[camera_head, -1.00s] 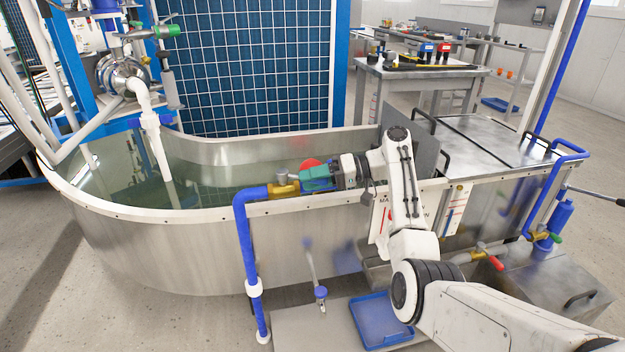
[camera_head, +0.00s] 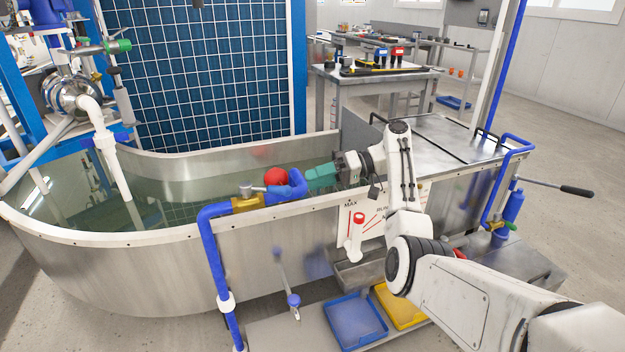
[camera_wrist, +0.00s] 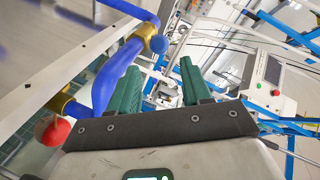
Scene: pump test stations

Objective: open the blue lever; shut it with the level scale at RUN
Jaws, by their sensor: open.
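A brass valve (camera_head: 248,204) sits on the blue pipe (camera_head: 209,240) at the tank's near rim. My gripper (camera_head: 310,177) has green fingers, also in the wrist view (camera_wrist: 158,82), apart and empty, just right of the bend. The level scale (camera_head: 383,208) is a white panel on the tank front with MAX and a partly covered RUN. A red-topped white piece (camera_head: 358,220) shows there; the reading is unclear.
A red ball (camera_head: 276,177) lies behind the valve, over the tank water. Blue (camera_head: 355,320) and yellow (camera_head: 402,306) trays lie below the tank front. A bench (camera_head: 375,78) with tools stands behind. Open floor lies at right.

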